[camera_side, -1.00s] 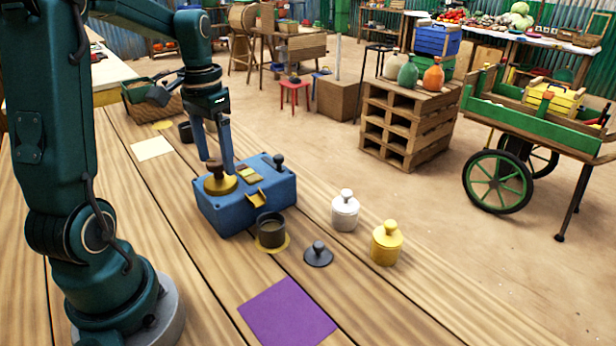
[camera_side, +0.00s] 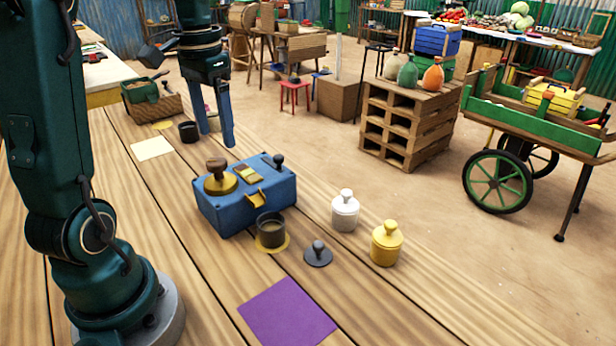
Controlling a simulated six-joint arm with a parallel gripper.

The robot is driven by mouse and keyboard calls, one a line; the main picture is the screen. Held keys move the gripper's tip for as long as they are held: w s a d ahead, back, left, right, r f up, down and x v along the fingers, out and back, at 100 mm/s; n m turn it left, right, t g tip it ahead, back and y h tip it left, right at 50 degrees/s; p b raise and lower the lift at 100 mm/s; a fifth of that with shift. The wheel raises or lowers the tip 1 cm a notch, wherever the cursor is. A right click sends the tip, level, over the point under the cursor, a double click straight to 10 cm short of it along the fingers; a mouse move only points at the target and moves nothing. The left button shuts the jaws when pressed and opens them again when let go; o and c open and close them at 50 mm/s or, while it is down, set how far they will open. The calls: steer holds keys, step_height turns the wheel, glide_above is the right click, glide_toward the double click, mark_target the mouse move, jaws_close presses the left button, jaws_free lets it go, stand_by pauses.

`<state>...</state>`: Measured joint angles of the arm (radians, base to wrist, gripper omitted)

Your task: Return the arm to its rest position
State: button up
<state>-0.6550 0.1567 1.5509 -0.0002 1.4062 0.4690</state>
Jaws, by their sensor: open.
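My gripper (camera_side: 217,138) is open and empty, pointing down in the air above and behind the blue balance box. The blue box (camera_side: 240,205) stands on the wooden table (camera_side: 185,235). A brass disc with a brown knob (camera_side: 220,182) sits on the box's left top, a dark knob (camera_side: 278,161) on its right, and a yellow lever (camera_side: 256,197) on its front. The gripper is apart from the box and its knobs.
A dark cup (camera_side: 271,232), a dark knobbed lid (camera_side: 318,254), a white jar (camera_side: 345,212) and a yellow jar (camera_side: 386,244) stand near the box. A purple square (camera_side: 287,312) and a cream square (camera_side: 152,148) lie flat. Another dark cup (camera_side: 188,131) stands behind. A pallet stack (camera_side: 405,125) stands beyond the table.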

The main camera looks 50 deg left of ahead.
steer(key=s+d+f+m+t, duration=0.1)
steer(key=s+d+t, duration=0.1)
steer(key=d, duration=0.6)
steer(key=s+d+f+m+t, duration=0.1)
steer(key=s+d+t, duration=0.2)
steer(key=s+d, duration=0.2)
steer(key=d, duration=0.3)
steer(key=shift+d, duration=0.35)
steer(key=shift+s, duration=0.1)
